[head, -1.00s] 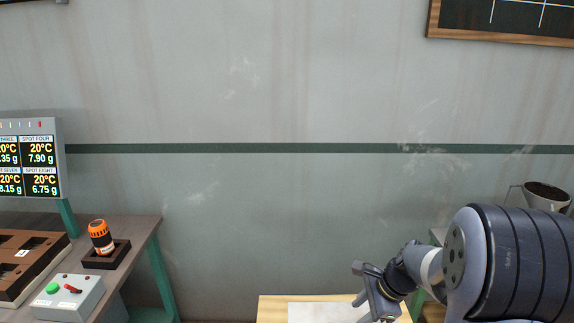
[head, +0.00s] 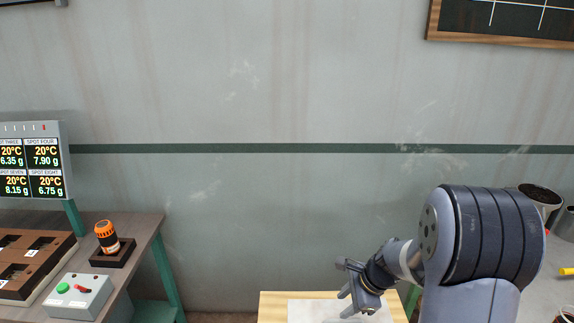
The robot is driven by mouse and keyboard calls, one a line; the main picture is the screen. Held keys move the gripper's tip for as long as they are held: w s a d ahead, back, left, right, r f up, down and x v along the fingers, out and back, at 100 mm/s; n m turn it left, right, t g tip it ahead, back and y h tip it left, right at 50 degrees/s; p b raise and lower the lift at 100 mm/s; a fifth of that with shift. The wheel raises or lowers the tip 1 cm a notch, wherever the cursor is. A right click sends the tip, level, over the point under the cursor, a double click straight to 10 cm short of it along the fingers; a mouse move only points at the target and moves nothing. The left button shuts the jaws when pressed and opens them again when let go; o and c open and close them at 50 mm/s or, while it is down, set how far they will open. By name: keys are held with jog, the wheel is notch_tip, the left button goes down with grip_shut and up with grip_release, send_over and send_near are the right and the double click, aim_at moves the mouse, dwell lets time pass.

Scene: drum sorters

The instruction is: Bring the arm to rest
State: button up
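My arm reaches in at the lower right of the head view, with its thick ribbed dark link in front. My gripper (head: 350,304) is at its left end, above a white sheet (head: 305,311) on a light wooden surface (head: 273,308). The two fingers point down and to the left with a gap between them. I see nothing between them. I cannot tell how high the gripper is above the sheet.
At left a bench (head: 148,222) holds an orange-and-black drum (head: 106,237) in a dark holder, a brown slotted tray (head: 50,262), a grey control box (head: 78,297) and a readout screen (head: 35,165). A grey container (head: 546,203) stands at right behind my arm.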

jog(key=shift+d+r+b, duration=0.2)
jog(key=shift+r+b, duration=0.1)
jog(key=shift+r, duration=0.1)
jog(key=shift+a+r+n+g+p, duration=0.2)
jog(key=shift+r+n+g+p, duration=0.15)
jog(key=shift+n, duration=0.25)
jog(key=shift+a+n+g+p, duration=0.2)
jog(key=shift+n+g+p, duration=0.2)
jog(key=shift+n, duration=0.7)
jog(key=shift+s+d+r+n+g+h+p, duration=0.15)
jog(key=shift+r+n+g+h+p, duration=0.4)
jog(key=shift+n, duration=1.7)
jog(key=shift+s+d+r+n+g+h+p, duration=0.15)
jog(key=shift+r+n+g+p, duration=0.6)
jog(key=shift+n, duration=1.55)
jog(key=shift+s+d+r+n+g+h+p, duration=0.1)
jog(key=shift+r+n+g+h+p, duration=0.25)
jog(key=shift+n+g+p, duration=1.3)
jog(key=shift+f+n+t+b, duration=0.1)
jog(key=shift+n+t+b, duration=0.3)
jog(key=shift+n+b, duration=0.45)
jog(key=shift+s+a, duration=0.1)
